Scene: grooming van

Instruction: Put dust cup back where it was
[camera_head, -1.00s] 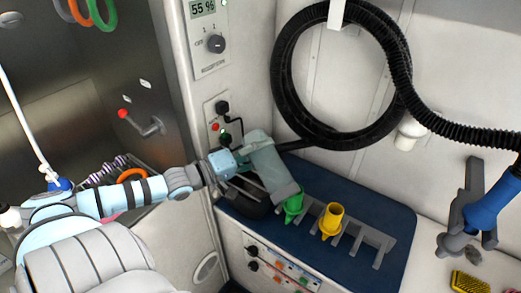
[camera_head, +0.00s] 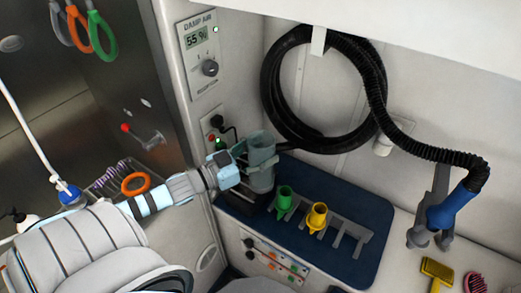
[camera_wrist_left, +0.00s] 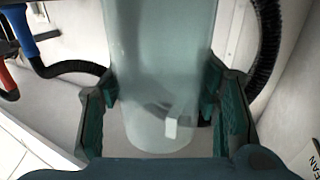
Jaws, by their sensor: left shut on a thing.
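The dust cup (camera_head: 261,168) is a translucent grey-green cylinder. My left gripper (camera_head: 242,170) is shut around its side and holds it about upright over the left end of the blue mat (camera_head: 350,262). In the left wrist view the dust cup (camera_wrist_left: 158,60) stands between both fingers, with a small white patch showing low on it. A dark base (camera_head: 237,208) sits below and left of the cup, partly hidden. I cannot tell whether the cup touches the base or the mat. My right gripper is out of view.
A grey slotted rack (camera_head: 345,235) on the mat holds a green nozzle (camera_head: 285,198) and a yellow nozzle (camera_head: 317,217), close to the cup's right. A black hose (camera_head: 272,90) hangs behind and runs to a blue handle (camera_head: 452,205). A yellow brush (camera_head: 436,270) lies at right.

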